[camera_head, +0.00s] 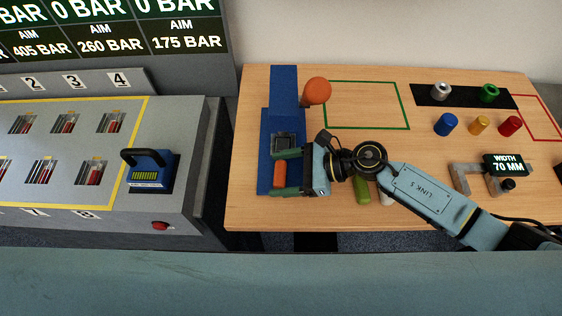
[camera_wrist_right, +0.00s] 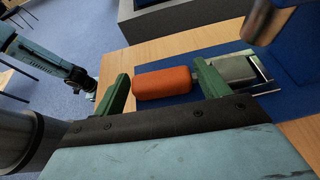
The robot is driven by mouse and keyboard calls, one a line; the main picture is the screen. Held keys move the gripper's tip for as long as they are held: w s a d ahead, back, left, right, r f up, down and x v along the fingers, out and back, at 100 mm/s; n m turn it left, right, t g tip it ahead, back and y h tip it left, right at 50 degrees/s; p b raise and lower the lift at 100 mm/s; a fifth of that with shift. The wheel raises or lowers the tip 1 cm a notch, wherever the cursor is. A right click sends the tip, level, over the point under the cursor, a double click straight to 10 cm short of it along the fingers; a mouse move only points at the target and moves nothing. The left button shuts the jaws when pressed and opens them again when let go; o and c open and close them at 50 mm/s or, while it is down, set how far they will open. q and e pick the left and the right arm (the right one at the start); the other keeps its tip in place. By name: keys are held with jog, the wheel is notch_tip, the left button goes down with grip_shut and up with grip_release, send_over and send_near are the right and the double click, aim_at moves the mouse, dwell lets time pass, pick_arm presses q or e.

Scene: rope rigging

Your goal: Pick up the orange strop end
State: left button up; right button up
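The orange strop end (camera_head: 279,174) lies on a blue pad (camera_head: 265,130) at the table's left side. It also shows in the right wrist view (camera_wrist_right: 163,82), as a rounded orange block. My right gripper (camera_head: 282,172) is open, its two green fingers at opposite ends of the orange piece. In the right wrist view the fingers (camera_wrist_right: 163,88) stand close to both ends; I cannot tell whether they touch it. A grey metal buckle (camera_wrist_right: 235,68) lies beyond the far finger. A teal arm, apparently my left, shows at the left of that view; its gripper is unclear.
An orange rounded knob (camera_head: 317,91) stands behind the gripper. Coloured cylinders (camera_head: 479,125) and a width gauge (camera_head: 504,165) are at right. A grey console (camera_head: 190,150) stands left.

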jog(key=c, duration=0.9)
jog(key=shift+o, duration=0.2)
pick_arm(q)
jog(key=shift+r, duration=0.15)
pick_arm(e)
jog(key=shift+r, duration=0.2)
